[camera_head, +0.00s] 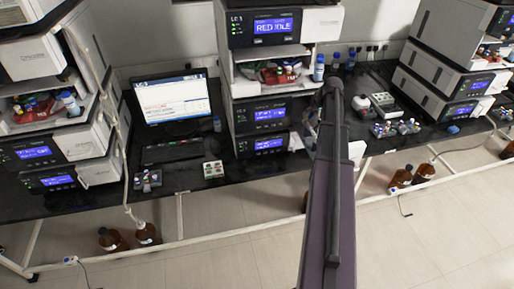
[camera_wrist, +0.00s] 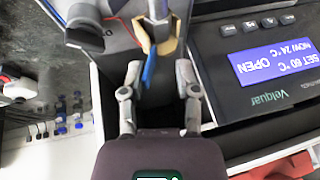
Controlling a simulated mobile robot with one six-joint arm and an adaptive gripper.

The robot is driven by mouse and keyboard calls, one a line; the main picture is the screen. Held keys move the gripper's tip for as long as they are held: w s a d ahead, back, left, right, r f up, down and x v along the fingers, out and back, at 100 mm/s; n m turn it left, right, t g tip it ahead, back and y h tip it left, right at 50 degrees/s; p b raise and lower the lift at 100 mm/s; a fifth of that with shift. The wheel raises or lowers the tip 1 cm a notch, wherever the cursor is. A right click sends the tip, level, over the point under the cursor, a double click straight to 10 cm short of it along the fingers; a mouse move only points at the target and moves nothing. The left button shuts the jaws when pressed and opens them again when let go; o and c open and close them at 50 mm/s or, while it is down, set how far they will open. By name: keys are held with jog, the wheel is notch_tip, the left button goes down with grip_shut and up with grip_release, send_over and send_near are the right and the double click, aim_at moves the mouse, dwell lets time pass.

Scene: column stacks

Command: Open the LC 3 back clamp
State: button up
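The LC 3 stack (camera_head: 236,18) stands mid-bench in the head view; its top display reads "RED IDLE". An open compartment (camera_head: 275,72) lies below its top unit. My arm's far end is beside the stack's right side, and the gripper is too hidden there to make out. In the wrist view, my gripper's (camera_wrist: 158,68) two grey fingers stand apart, with a dark gap between them. A tan clip-like part (camera_wrist: 168,46), perhaps the back clamp, and a slim blue piece (camera_wrist: 149,68) lie just beyond or between the fingertips. I cannot tell whether they touch.
A display panel (camera_wrist: 265,65) reading "OPEN, SET 60 °C, NOW 24 °C" is close right of the fingers. Bottles (camera_head: 319,66) and vial trays (camera_head: 395,128) stand right of the stack. A monitor (camera_head: 175,100) stands left.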

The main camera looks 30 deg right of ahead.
jog(key=shift+w+a+n+g+h, duration=0.2)
jog(key=shift+a+h, duration=0.35)
jog(key=shift+h, duration=0.6)
jog(key=shift+w+a+n+g+h, duration=0.1)
jog(key=shift+a+n+g+h, duration=0.35)
jog(key=shift+h, duration=0.7)
jog(key=shift+w+a+f+n+g+h+b, duration=0.15)
jog(key=shift+a+h+b, duration=0.3)
jog(key=shift+h+b, duration=0.55)
jog(key=shift+w+a+f+n+g+h+b, duration=0.1)
jog(key=shift+a+f+n+h+b, duration=0.25)
jog(key=shift+h+b, duration=0.6)
jog(key=shift+p+v, duration=0.95)
jog(key=shift+v, duration=0.3)
jog(key=p+v, duration=0.9)
jog(key=v, duration=0.3)
jog(key=s+a+f+y+b, duration=0.3)
jog(key=a+f+b, duration=0.7)
jog(key=a+f, duration=0.3)
jog(key=shift+s+a+f+g, duration=0.2)
jog(key=shift+s+a+g, duration=0.15)
jog(key=shift+a, duration=1.55)
